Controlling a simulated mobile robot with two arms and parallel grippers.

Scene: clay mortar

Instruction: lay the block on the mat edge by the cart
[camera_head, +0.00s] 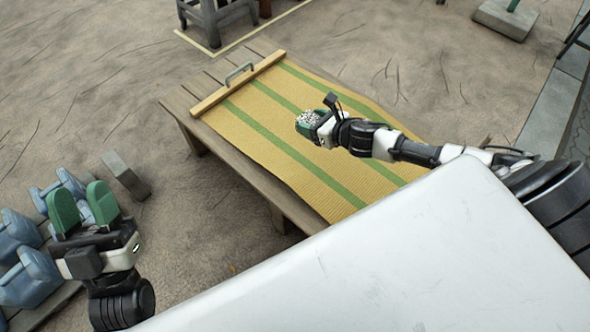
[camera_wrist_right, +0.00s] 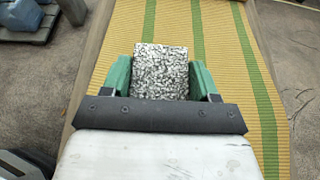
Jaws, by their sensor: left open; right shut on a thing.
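A black-and-white speckled block (camera_head: 307,117) is between the green fingers of my right gripper (camera_head: 318,120), over the yellow mat with green stripes (camera_head: 253,123). The right wrist view shows the block (camera_wrist_right: 160,69) with one green finger on each side. I cannot tell whether its underside touches the mat (camera_wrist_right: 222,40). My left gripper (camera_head: 84,207) is open and empty at lower left, away from the mat. I cannot pick out the cart with certainty.
The mat lies on a low wooden table (camera_head: 176,101), with a wooden bar and grey handle (camera_head: 240,72) across its far end. Blue-grey weights (camera_head: 30,275) lie near my left gripper. A grey block (camera_head: 126,175) stands on the ground left of the table.

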